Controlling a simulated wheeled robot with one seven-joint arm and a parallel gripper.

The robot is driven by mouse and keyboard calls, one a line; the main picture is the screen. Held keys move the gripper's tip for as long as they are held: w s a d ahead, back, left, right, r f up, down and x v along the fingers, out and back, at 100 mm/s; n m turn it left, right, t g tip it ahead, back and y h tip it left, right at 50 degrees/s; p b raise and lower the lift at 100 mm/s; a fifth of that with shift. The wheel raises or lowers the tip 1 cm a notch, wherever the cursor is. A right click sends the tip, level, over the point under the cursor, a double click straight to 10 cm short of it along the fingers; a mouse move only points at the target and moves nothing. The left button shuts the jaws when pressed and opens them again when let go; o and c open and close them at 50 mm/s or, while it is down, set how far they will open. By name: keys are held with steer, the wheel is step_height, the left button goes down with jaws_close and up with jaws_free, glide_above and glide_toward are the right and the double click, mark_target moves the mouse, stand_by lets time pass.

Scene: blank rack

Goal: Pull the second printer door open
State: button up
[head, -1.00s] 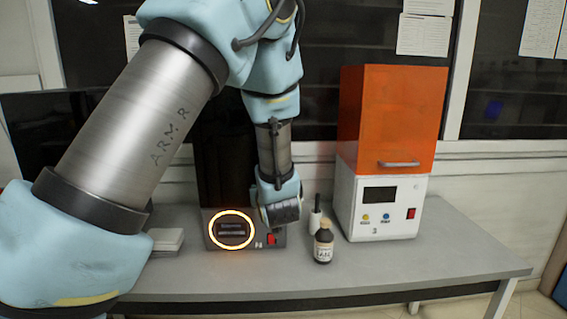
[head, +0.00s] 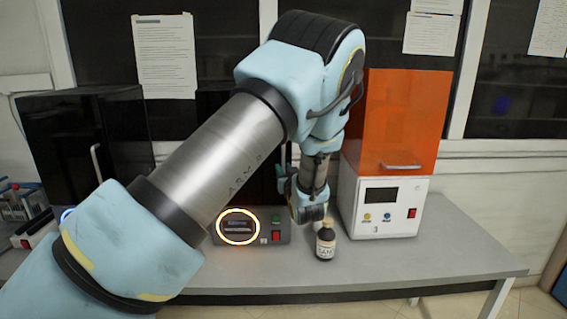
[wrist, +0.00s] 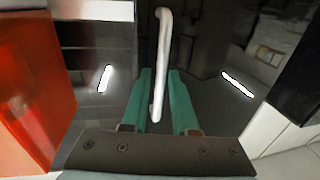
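The second printer (head: 268,239) stands mid-table, with a glowing orange ring on its front. Its dark glossy door (head: 262,188) is largely hidden behind my arm in the head view and looks shut. In the wrist view, the door's pale bar handle (wrist: 163,45) runs upright between the two green fingers of my gripper (wrist: 160,74). The fingers stand apart, with a narrow gap visible on each side of the bar. In the head view my gripper (head: 284,165) is small and partly hidden, in front of the door's right side.
The orange-covered third printer (head: 398,125) stands close on the right; its orange cover (wrist: 30,90) shows at left in the wrist view. A dark bottle (head: 325,243) stands in front. The first printer (head: 85,140) is at left. The table's right front (head: 440,260) is clear.

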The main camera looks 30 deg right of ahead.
steer(key=shift+w+d, duration=0.1)
steer(key=shift+w, duration=0.4)
jaws_close()
stand_by(1.2)
